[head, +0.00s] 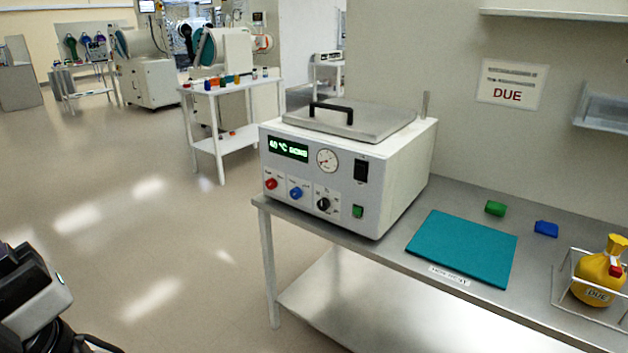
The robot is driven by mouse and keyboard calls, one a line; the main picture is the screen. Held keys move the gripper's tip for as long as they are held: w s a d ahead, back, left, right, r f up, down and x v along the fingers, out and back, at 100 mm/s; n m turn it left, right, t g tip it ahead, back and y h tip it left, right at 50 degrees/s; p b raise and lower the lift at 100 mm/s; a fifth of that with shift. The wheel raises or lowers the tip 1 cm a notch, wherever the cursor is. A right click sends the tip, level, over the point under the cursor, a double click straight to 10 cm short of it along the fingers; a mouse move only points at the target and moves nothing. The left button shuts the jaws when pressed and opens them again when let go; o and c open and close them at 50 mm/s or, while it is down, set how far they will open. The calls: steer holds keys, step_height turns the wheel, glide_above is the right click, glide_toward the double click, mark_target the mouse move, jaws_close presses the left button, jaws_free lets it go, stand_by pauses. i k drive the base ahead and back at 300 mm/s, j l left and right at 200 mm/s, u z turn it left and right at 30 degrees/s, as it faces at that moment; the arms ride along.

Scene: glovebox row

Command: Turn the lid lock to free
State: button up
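A white bench-top machine (392,190) stands at the left end of a steel bench. Its flat metal lid (372,123) with a black handle (331,112) lies closed on top. The front panel has a red knob (271,184), a blue knob (296,193), a black knob with a light pointer mark (323,204), a green button (358,211) and a black switch (361,170). The small labels are too blurred to read, so I cannot tell which control is the lid lock. My gripper is not in view; a black and grey part of my arm shows at lower left.
The panel also has a green-lit display (288,148) and a round gauge (327,160). Right of the machine lie a teal mat (462,247), a green block (495,208), a blue block (546,229) and a yellow flask (598,283) in a wire rack. The floor left of the bench is clear.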

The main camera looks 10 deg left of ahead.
mark_target(271, 183)
steer(key=i+j+z, duration=0.1)
steer(key=i+j, duration=0.15)
steer(key=i+j+z, duration=0.1)
steer(key=j, duration=0.3)
steer(key=i+j+z, duration=0.15)
steer(key=i+j, duration=0.15)
